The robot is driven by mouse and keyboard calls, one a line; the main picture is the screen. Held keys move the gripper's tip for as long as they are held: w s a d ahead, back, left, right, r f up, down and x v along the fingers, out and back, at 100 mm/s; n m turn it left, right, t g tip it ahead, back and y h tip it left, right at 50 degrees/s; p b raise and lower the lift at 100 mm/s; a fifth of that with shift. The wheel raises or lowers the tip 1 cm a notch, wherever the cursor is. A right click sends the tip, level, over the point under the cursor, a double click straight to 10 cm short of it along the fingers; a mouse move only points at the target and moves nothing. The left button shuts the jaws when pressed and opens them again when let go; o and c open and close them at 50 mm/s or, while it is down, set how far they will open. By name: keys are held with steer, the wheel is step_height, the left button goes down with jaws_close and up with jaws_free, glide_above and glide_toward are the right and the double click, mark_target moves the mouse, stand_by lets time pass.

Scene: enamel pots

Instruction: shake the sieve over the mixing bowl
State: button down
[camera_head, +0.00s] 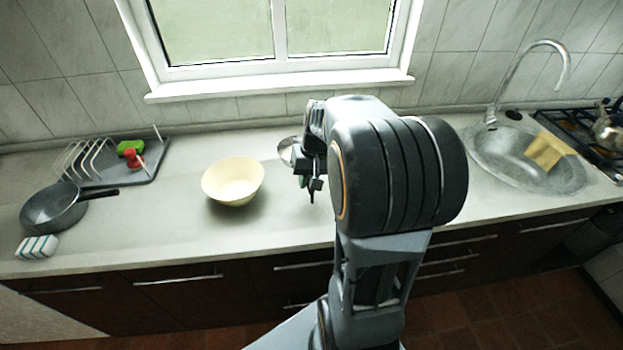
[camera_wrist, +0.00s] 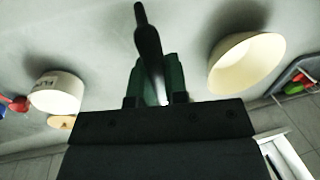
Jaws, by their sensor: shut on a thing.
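The mixing bowl (camera_head: 232,181) is cream, upright on the counter, and looks empty. It also shows at the upper right of the wrist view (camera_wrist: 247,64). My gripper (camera_head: 309,186) is to the right of the bowl, apart from it. In the wrist view its green jaws (camera_wrist: 156,80) are shut on a dark handle (camera_wrist: 147,38), apparently the sieve's. A grey round piece (camera_head: 287,151), likely the sieve's head, shows just left of my gripper and beyond it. Most of it is hidden behind my gripper, so I cannot tell its tilt or contents.
A white lettered pot (camera_wrist: 57,92) stands on the side away from the bowl. A dark pan (camera_head: 54,208), a drying rack (camera_head: 104,168) and a striped sponge (camera_head: 37,247) are at the left. The sink (camera_head: 522,160) is at the right. Counter around the bowl is clear.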

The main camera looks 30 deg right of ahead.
steer(key=w+a+p, duration=0.1)
steer(key=w+a, duration=0.4)
steer(key=a, duration=0.4)
steer(key=w+a+p, duration=0.1)
steer(key=w+a, duration=0.5)
steer(key=a, duration=0.2)
steer(key=shift+a+p, duration=0.4)
stand_by(3.8)
stand_by(0.3)
steer(key=shift+f, duration=0.1)
steer(key=shift+a+f+b, duration=0.1)
steer(key=shift+f+b, duration=1.4)
steer(key=shift+f, duration=0.4)
